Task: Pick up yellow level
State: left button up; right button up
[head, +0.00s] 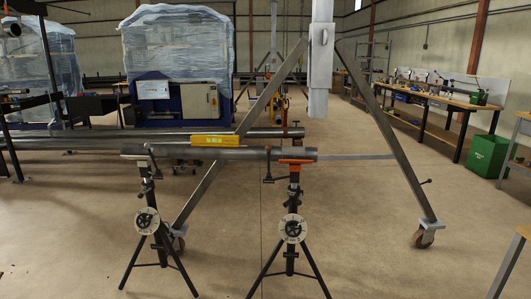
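The pipe lies level across two tripod pipe stands. The left stand (146,221) has a pale head, and the right stand (292,228) has an orange head under the pipe near its right end. Neither of my grippers shows in the head view.
A gantry frame on wheels (383,125) straddles the area behind the stands. Long pipes (90,142) lie behind at the left. A workbench (430,102) and green bin (487,156) stand at the right.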

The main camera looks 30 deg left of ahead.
aim_at(197, 140)
jog(key=i+j+u, duration=0.25)
jog(key=i, duration=0.3)
jog(key=i+j+u, duration=0.1)
jog(key=i+u, duration=0.15)
jog(key=i, duration=0.3)
jog(key=i+j+z, duration=0.15)
jog(key=i+j, duration=0.15)
jog(key=i+j+z, duration=0.15)
jog(key=i+j, duration=0.15)
jog(key=j, duration=0.25)
